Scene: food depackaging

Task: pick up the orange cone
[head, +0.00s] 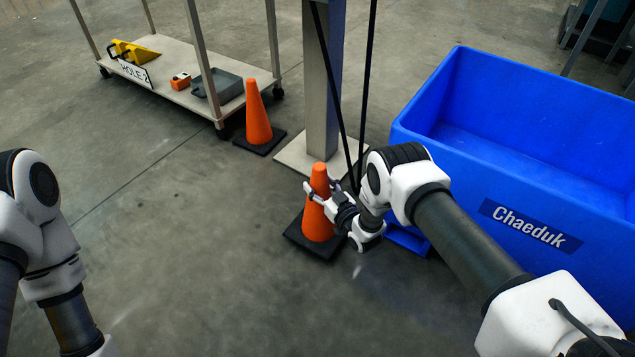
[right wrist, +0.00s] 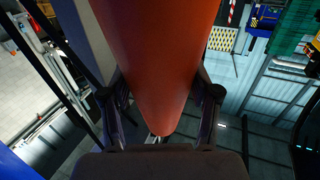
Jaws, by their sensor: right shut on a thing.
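An orange cone (head: 317,222) with a black square base stands upright on the floor in the middle of the head view. My right gripper (head: 318,190) is shut on its upper part, with fingers on either side. In the right wrist view the cone (right wrist: 158,65) fills the middle between the two fingers (right wrist: 160,95). A second orange cone (head: 257,118) stands farther back, beside the cart, untouched. My left arm shows at the left edge of the head view, but its gripper is out of the picture.
A large blue bin (head: 420,150) marked Chaeduk stands to the right, close to my right arm. A grey post (head: 322,90) on a base plate rises just behind the held cone. A cart (head: 178,55) carries several items at the back left. The floor at left (head: 170,230) is clear.

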